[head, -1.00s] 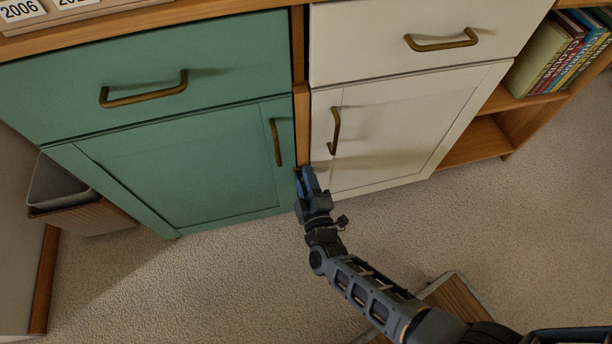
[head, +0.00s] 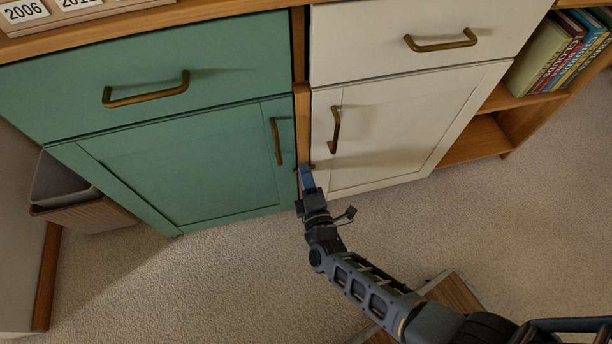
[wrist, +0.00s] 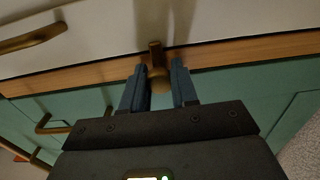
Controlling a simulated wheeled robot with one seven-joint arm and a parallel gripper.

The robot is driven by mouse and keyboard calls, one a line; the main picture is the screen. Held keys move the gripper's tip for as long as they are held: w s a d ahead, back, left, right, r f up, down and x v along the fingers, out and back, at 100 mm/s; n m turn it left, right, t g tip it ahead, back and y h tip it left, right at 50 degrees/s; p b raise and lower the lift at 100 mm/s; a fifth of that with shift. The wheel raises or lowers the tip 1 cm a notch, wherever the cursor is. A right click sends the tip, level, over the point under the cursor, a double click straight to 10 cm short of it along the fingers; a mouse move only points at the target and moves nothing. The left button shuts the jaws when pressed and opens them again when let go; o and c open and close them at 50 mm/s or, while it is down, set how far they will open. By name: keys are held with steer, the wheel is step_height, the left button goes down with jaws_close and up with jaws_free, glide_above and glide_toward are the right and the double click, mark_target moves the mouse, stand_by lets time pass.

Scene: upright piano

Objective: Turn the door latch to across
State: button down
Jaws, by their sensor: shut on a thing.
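The door latch (wrist: 157,60) is a small brass bar on the wooden post (head: 302,120) between the green door (head: 185,165) and the white door (head: 400,125). In the wrist view it lies across the post, from the white side toward the green side. My gripper (wrist: 159,66) has its blue fingers on either side of the latch and is shut on it. In the head view my gripper (head: 306,172) is low on the post and hides the latch's middle. Small brass ends show beside the fingers.
Brass handles (head: 277,142) (head: 335,130) stand out from both doors near the post. A bin (head: 80,200) is at the left, and a bookshelf (head: 520,120) at the right. The carpet in front is mostly clear; a wooden-topped object (head: 450,295) lies under my arm.

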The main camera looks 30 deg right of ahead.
steer(key=c, duration=0.9)
jaws_free()
steer(key=shift+c, duration=0.2)
steer(key=p+v, duration=0.1)
steer(key=v, duration=0.7)
steer(key=shift+p, duration=0.3)
